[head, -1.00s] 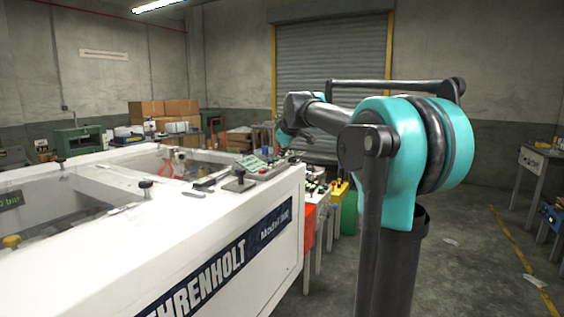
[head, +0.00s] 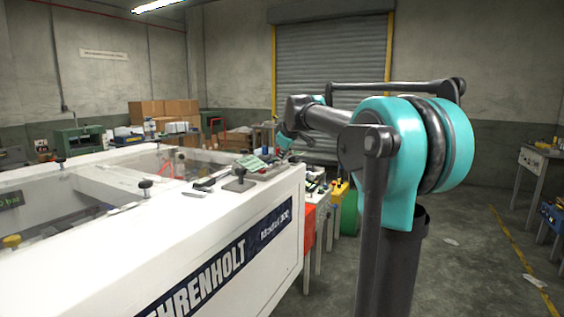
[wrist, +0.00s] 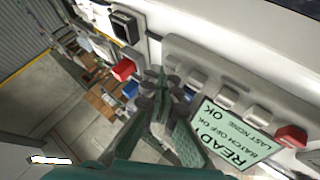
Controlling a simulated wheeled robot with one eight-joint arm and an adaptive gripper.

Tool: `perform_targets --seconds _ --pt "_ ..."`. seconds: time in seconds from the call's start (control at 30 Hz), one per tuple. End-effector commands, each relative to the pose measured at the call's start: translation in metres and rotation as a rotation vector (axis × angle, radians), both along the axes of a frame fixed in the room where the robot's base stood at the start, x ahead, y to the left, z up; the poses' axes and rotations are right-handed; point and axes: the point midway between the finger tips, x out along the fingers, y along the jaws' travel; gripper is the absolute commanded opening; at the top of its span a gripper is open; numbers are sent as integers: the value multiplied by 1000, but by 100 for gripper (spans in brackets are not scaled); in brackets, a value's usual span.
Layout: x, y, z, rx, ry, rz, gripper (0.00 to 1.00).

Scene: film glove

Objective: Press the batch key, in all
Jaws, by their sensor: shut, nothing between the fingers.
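The control panel (wrist: 215,72) is a grey strip on the white machine, with a row of grey keys (wrist: 228,97). No key label can be read, so I cannot tell which is the batch key. A pale green display (wrist: 237,132) beside the keys reads READY, BATCH OFF OK, LAST NONE OK. My gripper (wrist: 167,88) is shut and empty, its dark fingertips at the panel's left end, over or beside the leftmost key; contact cannot be told. In the head view, my gripper (head: 284,141) is small near the panel's display (head: 250,163).
A red button (wrist: 290,136) sits right of the display, and another red knob (wrist: 123,69) stands left of the fingers. A black switch (wrist: 126,27) is on the white surface. The white machine (head: 200,215) has knobs on top.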

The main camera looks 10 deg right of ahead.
Motion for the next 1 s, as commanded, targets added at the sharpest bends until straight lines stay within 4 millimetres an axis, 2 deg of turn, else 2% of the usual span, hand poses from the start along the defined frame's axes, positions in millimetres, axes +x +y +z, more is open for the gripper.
perform_targets --seconds 0.27,0.6,1.0 --pt "0 0 2 0 0 0 0" --pt "0 0 16 0 0 0 0" --pt "0 0 21 0 0 0 0"
